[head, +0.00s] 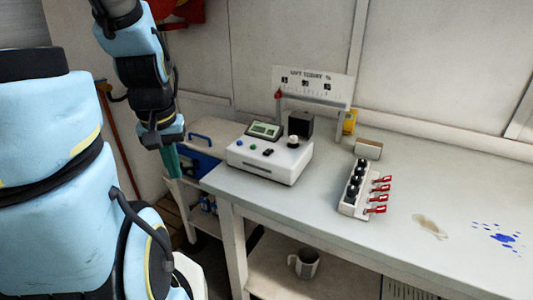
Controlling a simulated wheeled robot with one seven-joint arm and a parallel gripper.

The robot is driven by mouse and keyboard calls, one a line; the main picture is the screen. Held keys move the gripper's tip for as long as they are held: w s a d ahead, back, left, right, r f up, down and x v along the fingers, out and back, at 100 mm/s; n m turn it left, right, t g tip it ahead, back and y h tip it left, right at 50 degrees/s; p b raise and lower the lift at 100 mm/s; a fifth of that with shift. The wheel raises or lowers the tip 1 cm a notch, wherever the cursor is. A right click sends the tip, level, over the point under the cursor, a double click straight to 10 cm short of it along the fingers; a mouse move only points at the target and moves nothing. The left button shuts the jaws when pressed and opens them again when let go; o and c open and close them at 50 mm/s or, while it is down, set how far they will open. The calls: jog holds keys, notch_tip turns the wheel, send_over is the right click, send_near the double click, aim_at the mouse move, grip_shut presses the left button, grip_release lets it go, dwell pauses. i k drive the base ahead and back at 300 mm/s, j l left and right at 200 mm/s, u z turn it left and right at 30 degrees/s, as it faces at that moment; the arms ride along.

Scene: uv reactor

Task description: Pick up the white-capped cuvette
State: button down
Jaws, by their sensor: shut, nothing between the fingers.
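A small white-topped piece (293,141) stands up from the top of the white instrument box (262,166) on the bench. It may be the white-capped cuvette, but it is too small to be sure. My gripper (172,163) points down at the left, beyond the bench's left end and apart from the instrument. Its teal fingers are together and hold nothing. A white rack (347,207) stands to the right on the bench, with several black-topped pieces in a row and red tabs on its right side. I see no white cap in it.
The bench (300,207) has clear room between instrument and rack. A black box (300,123), a sign on a stand (313,83) and a small tan block (368,149) stand behind. Brown and blue stains (503,238) mark the right. A mug (305,264) sits on the lower shelf.

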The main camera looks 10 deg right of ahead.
aim_at(293, 139)
jog(key=u, duration=0.4)
jog(key=k+l+u, duration=0.15)
jog(key=u, duration=0.2)
jog(key=k+l+u, duration=0.15)
jog(key=u, duration=0.2)
jog(key=k+l+u, duration=0.1)
jog(key=k+u, duration=0.25)
jog(key=k+l+u, duration=0.1)
jog(key=k+u, duration=0.15)
jog(key=k, duration=0.6)
